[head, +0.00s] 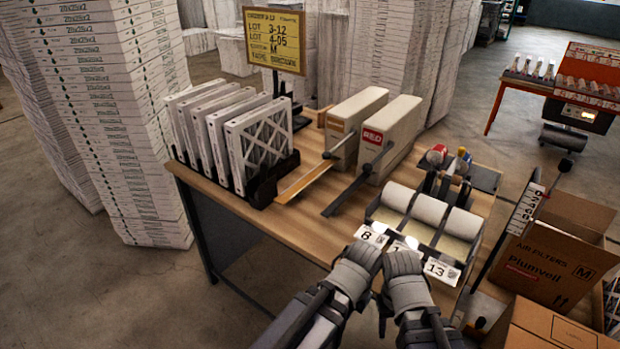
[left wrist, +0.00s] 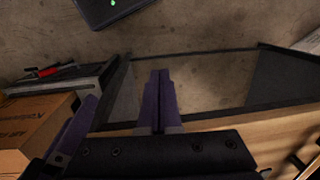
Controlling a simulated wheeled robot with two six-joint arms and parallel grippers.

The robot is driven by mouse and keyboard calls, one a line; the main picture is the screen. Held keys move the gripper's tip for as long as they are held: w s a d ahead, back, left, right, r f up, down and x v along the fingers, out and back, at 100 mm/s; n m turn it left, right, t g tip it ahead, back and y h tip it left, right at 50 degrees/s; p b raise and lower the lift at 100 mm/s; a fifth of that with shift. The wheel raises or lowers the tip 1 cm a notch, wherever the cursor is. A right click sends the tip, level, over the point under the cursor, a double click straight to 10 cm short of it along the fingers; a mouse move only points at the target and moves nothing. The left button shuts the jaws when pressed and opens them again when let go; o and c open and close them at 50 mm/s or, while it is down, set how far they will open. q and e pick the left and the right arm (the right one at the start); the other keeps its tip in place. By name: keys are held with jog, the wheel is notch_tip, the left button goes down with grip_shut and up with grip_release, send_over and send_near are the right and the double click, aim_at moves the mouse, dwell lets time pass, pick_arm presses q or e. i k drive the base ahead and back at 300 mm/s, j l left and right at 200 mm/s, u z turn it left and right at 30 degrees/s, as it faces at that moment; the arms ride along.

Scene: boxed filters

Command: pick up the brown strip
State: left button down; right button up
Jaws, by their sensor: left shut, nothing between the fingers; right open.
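The brown strip (head: 303,183) sticks out low from the front of the left cream dispenser (head: 357,118), which has an orange-brown label. It slopes toward the table's front edge, and no gripper touches it. My left gripper (head: 358,268) is at the table's front edge, in front of the label rolls and apart from the strip. In the left wrist view its purple fingers (left wrist: 158,100) are shut together with nothing between them. My right gripper (head: 404,266) is close beside it on the right, open; its fingertips are hard to make out. The strip is not seen in the left wrist view.
A second dispenser (head: 392,138) marked RED has a dark strip (head: 345,196). A rack (head: 270,178) of white filters stands left of the strip. Label rolls (head: 428,208) lie in a tray at the front right. An open carton (head: 555,255) stands right of the table.

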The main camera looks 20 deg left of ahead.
aim_at(289, 194)
jog(key=i+j+z, duration=0.15)
jog(key=j, duration=0.35)
jog(key=i+j+z, duration=0.15)
jog(key=j, duration=0.35)
jog(key=j+z, duration=0.15)
jog(key=j, duration=0.3)
